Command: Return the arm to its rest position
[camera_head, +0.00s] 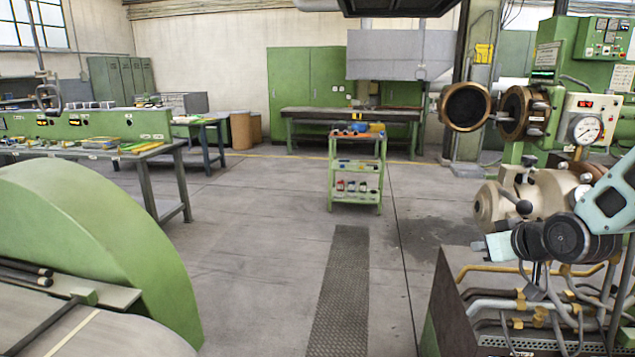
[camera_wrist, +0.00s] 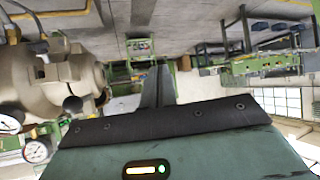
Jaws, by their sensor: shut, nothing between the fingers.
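My gripper shows in the wrist view as a dark grey wedge of closed fingers (camera_wrist: 157,88) beyond the black-edged teal housing. The fingers are together with nothing between them. In the head view my arm comes in from the right edge, with a pale teal link and black round joints. The pale end of my gripper (camera_head: 484,246) points left there, and its fingertips are too small to make out. It is in front of the beige extruder barrel (camera_head: 490,205) in the picture; I cannot tell the gap. The wrist view is upside down, with the floor at the top.
The beige machine also fills the left of the wrist view (camera_wrist: 50,75), with gauges below it. Bent pipes (camera_head: 510,270) lie under my arm. A green trolley (camera_head: 357,172) stands farther back. A large green guard (camera_head: 100,250) is at left. The floor between is open.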

